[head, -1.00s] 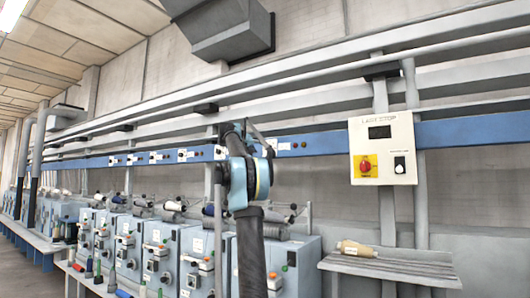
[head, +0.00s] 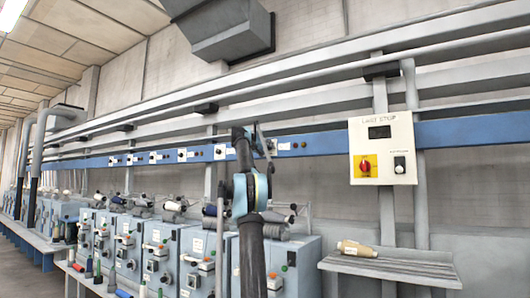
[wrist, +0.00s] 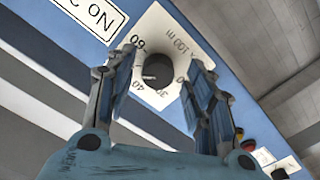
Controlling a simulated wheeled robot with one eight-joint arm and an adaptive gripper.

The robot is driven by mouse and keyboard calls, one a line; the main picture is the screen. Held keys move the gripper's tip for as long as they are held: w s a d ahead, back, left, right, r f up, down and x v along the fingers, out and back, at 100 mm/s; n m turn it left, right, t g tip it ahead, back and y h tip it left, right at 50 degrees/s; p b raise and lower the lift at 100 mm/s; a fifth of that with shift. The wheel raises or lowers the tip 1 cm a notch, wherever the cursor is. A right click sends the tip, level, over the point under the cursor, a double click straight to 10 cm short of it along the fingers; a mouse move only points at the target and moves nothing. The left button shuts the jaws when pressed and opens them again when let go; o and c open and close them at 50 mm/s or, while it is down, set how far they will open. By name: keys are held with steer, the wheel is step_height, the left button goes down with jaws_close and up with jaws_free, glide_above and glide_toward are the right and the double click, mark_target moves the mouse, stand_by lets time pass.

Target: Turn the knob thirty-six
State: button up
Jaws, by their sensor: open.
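The dark round knob (wrist: 157,70) sits on a white dial plate (wrist: 178,28) in the wrist view. My gripper (wrist: 163,62) is open, with one finger to the left of the knob and one to the right. Clear gaps show between the knob and both fingers. In the head view my arm reaches up to the blue rail (head: 460,132). The knob cannot be made out there. No mark reading thirty-six is legible.
A white label (wrist: 90,15), cut off by the frame, sits beside the dial. A red button (wrist: 248,144) is at the lower right. In the head view, a cream control box (head: 385,148) hangs on the right, above a grey shelf (head: 390,266). Blue-grey machines (head: 205,262) line the left.

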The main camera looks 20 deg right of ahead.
steer(key=c, duration=1.1)
steer(key=shift+n, duration=0.3)
steer(key=n, duration=0.9)
steer(key=shift+n, duration=0.4)
steer(key=n, duration=0.4)
steer(key=shift+n, duration=0.3)
steer(key=n, duration=0.4)
steer(key=shift+n, duration=0.3)
